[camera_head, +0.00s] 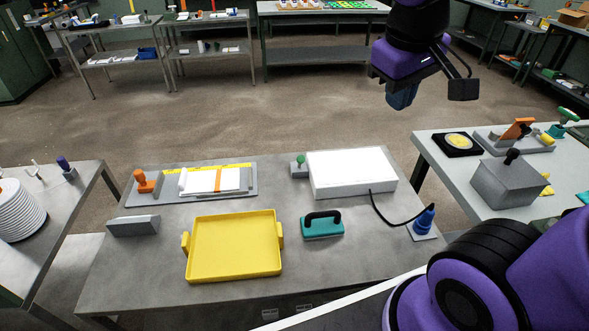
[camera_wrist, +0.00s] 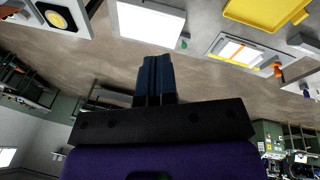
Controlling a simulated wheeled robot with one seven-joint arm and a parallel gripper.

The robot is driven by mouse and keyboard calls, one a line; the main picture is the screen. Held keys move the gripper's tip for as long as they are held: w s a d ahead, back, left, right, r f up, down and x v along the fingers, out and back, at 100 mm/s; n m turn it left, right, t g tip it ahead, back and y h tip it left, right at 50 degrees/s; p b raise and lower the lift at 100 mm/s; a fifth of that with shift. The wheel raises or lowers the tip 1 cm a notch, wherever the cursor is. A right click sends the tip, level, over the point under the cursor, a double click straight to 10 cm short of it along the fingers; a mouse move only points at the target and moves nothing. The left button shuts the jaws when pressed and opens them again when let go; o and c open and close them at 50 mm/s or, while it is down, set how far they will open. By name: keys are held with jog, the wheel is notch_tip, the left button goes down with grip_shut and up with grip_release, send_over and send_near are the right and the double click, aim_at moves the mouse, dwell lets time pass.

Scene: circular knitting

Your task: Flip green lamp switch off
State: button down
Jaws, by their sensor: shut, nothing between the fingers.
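A small green-topped switch (camera_head: 300,160) stands on a grey base at the left end of a white light box (camera_head: 352,174) on the middle table. I cannot tell its on or off position. In the wrist view the green switch (camera_wrist: 184,43) is small, beside the white box (camera_wrist: 148,22). My gripper (camera_head: 401,97) hangs in the air beyond the table, up and to the right of the switch, well apart from it. Its blue fingers (camera_wrist: 160,72) are together with nothing between them.
An orange-handled clamp (camera_head: 146,182) stands left. The right table holds a grey box (camera_head: 508,182) and another green handle (camera_head: 568,114).

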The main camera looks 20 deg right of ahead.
aim_at(298, 163)
jog(key=w+a+f+n+h, duration=0.4)
jog(key=w+f, duration=0.3)
jog(key=f, duration=0.1)
jog(key=w+a+f+n+h, duration=0.4)
jog(key=w+a+f+h, duration=0.15)
jog(key=f, duration=0.25)
jog(key=a+f+n+t, duration=0.3)
jog(key=a+f+n, duration=0.1)
jog(key=f, duration=0.3)
jog(key=w+a+f+n+t, duration=0.1)
jog(key=a+f+n+t, duration=0.2)
jog(key=f, duration=0.4)
jog(key=a+f+n+t, duration=0.3)
jog(key=a+f, duration=0.3)
jog(key=f, duration=0.2)
jog(key=shift+w+a+n+t+y, duration=0.15)
jog(key=shift+w+n+t+y, duration=0.25)
jog(key=shift+n, duration=0.5)
